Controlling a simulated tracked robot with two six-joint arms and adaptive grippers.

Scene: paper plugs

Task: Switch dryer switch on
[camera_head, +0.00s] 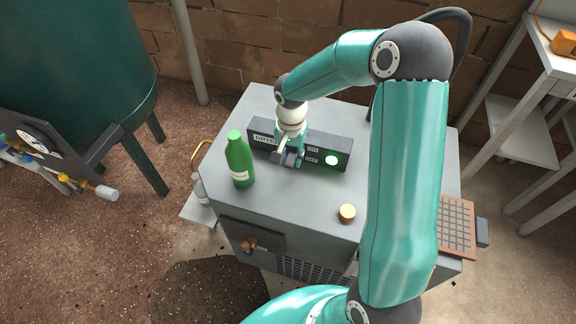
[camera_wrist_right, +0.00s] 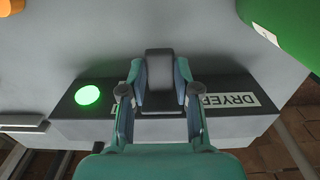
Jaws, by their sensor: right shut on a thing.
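The dryer switch box (camera_head: 343,147) is a long dark box on top of the grey cabinet, with a "DRYER" label (camera_head: 266,140) at its left end. A round green lamp (camera_head: 331,160) glows at its right end; the lamp (camera_wrist_right: 88,95) also shows in the wrist view. My right gripper (camera_head: 288,158) is at the middle of the box front, just left of two small labels. In the wrist view its fingers (camera_wrist_right: 160,85) are shut on the grey switch lever (camera_wrist_right: 159,68). My left gripper is out of view.
A green bottle (camera_head: 239,160) stands close left of the gripper. A brick wall (camera_head: 240,40) stands behind.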

